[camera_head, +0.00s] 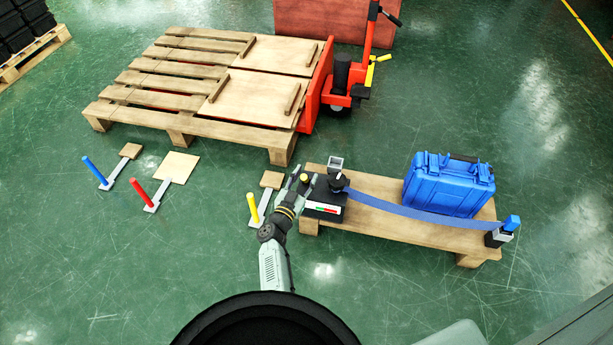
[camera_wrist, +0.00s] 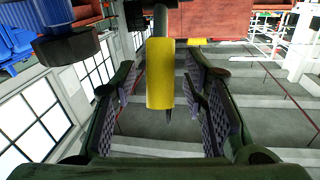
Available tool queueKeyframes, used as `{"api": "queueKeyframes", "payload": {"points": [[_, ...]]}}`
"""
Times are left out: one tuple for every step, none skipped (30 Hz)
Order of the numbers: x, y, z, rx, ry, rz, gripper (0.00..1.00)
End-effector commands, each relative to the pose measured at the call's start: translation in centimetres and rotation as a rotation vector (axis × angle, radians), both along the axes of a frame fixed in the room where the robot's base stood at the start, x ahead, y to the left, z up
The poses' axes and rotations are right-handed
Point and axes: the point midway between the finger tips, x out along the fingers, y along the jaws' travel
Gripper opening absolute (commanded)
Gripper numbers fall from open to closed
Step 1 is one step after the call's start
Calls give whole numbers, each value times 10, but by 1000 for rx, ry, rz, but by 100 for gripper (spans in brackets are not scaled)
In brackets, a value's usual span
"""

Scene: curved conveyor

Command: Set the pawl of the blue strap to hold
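The blue strap (camera_head: 405,208) runs across the low wooden platform, in front of the blue case, to a blue-topped post (camera_head: 511,223) at its right end. Its left end meets a dark ratchet box (camera_head: 321,204) with a black knob (camera_head: 337,182) and a white plate with red and green marks. A small yellow grip (camera_head: 304,178) shows at the box's left side. My gripper (camera_head: 305,180) is at this grip. In the wrist view the yellow grip (camera_wrist: 160,75) stands between my open fingers, with a gap visible on both sides. The pawl's setting cannot be read.
The blue case (camera_head: 448,184) stands on the platform (camera_head: 400,228). A grey square piece (camera_head: 335,163) is behind the box. A pallet (camera_head: 190,122) and red pallet jack (camera_head: 318,90) are behind.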

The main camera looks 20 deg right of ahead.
Motion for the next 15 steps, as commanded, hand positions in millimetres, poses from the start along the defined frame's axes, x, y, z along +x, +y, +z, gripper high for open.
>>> {"api": "queueKeyframes", "payload": {"points": [[0,0,0,0,0,0,40],[0,0,0,0,0,0,40],[0,0,0,0,0,0,40],[0,0,0,0,0,0,40],[0,0,0,0,0,0,40],[0,0,0,0,0,0,38],[0,0,0,0,0,0,36],[0,0,0,0,0,0,34],[0,0,0,0,0,0,31],[0,0,0,0,0,0,29],[0,0,0,0,0,0,27],[0,0,0,0,0,0,24],[0,0,0,0,0,0,22],[0,0,0,0,0,0,20],[0,0,0,0,0,0,18]]}}
